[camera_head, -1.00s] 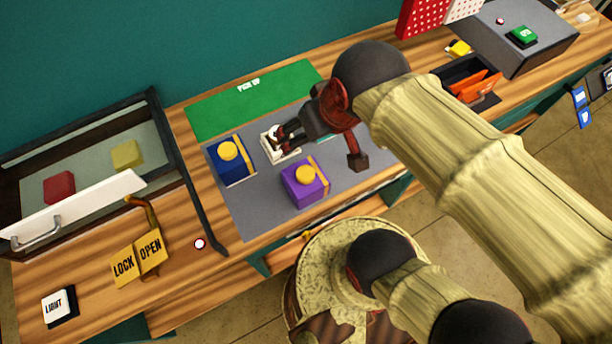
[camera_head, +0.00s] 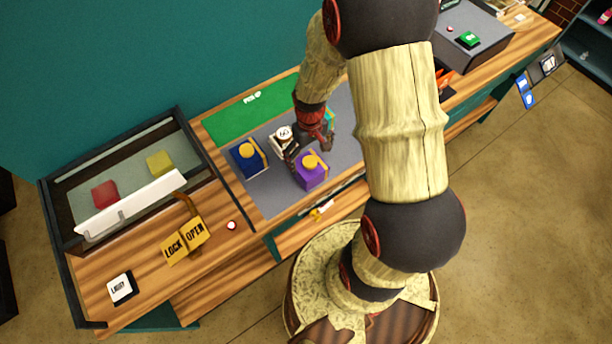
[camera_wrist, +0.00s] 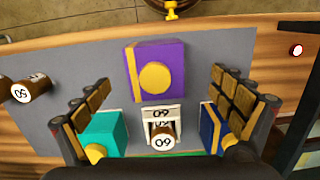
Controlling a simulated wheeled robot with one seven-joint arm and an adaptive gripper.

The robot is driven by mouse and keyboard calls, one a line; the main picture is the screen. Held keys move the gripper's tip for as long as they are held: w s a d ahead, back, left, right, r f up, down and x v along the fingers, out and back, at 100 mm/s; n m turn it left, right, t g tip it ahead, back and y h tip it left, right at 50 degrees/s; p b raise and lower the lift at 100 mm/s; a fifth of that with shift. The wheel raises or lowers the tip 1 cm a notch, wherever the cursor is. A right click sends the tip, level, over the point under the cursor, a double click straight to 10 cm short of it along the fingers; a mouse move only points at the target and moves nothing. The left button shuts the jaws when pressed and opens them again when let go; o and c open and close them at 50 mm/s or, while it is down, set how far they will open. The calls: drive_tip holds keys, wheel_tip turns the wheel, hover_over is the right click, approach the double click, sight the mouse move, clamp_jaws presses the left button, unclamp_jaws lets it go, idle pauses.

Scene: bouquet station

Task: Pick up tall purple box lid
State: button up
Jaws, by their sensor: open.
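The purple box (camera_head: 308,177) has a yellow strap and a round yellow knob (camera_head: 310,161) on top. It stands on the grey mat near its front edge. In the wrist view the box (camera_wrist: 174,56) is upper centre, seen from above with its knob (camera_wrist: 155,77) facing me. I cannot make out a seam between lid and body. My gripper (camera_head: 310,149) is open and empty, just behind and above the purple box. In the wrist view its fingers are spread wide on both sides of the picture, with the box ahead between the fingertips.
A blue box (camera_head: 245,163) stands left of the purple one. A white stand marked with digits (camera_head: 279,146) is behind it. A teal box (camera_wrist: 103,128) is close to one finger in the wrist view. A numbered cylinder (camera_wrist: 30,88) lies beyond that finger.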

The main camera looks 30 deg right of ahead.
sight(310, 161)
drive_tip(key=shift+w+r+t, duration=0.2)
drive_tip(key=shift+w+t, duration=0.1)
drive_tip(key=shift+w, duration=0.1)
drive_tip(key=shift+w+d+f+n, duration=0.15)
drive_tip(key=shift+d+f+n, duration=0.05)
drive_tip(key=shift+f+n, duration=0.1)
drive_tip(key=shift+w+d+f, duration=0.15)
drive_tip(key=shift+d+f, duration=0.05)
drive_tip(key=shift+f, duration=0.25)
drive_tip(key=shift+a+f, duration=0.2)
drive_tip(key=shift+f, duration=0.5)
drive_tip(key=shift+d+f+p, duration=0.2)
drive_tip(key=shift+f+p, duration=0.15)
drive_tip(key=shift+f, duration=2.15)
drive_tip(key=shift+c, duration=0.5)
drive_tip(key=c, duration=1.1)
